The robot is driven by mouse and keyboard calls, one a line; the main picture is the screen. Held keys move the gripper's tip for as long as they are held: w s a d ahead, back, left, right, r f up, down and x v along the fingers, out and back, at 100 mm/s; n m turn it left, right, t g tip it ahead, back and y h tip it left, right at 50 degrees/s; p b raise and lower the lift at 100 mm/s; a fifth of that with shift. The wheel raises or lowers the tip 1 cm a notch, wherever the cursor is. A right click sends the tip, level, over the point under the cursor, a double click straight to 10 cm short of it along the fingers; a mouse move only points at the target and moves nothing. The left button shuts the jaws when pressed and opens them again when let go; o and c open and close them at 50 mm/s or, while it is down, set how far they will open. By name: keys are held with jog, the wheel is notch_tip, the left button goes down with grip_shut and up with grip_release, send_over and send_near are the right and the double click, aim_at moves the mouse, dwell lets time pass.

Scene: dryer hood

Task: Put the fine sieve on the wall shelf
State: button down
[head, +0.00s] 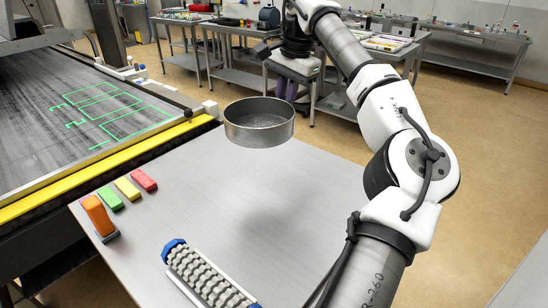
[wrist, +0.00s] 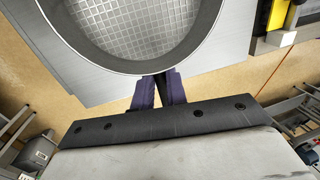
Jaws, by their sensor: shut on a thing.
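A round metal sieve (head: 259,126) with a grey wall hangs level in the air above the far part of the grey table. Its square mesh (wrist: 138,25) shows in the wrist view. My gripper (wrist: 159,78) is shut on the near rim of the sieve with its dark purple fingers. In the head view the gripper (head: 291,91) is behind the sieve's right side, partly hidden by it. I cannot make out a wall shelf in either view.
The grey table (head: 200,215) holds red (head: 144,180), yellow (head: 127,189) and green (head: 110,199) blocks, an orange block (head: 98,214) and a blue-ended roller brush (head: 208,278). Its middle is clear. A conveyor (head: 75,105) with a yellow edge runs along the left. Workbenches (head: 240,77) stand behind.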

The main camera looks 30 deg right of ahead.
notch_tip(320, 180, down, 16)
jog(key=shift+r+p, duration=0.15)
jog(key=shift+p, duration=0.9)
jog(key=c, duration=1.4)
grip_release()
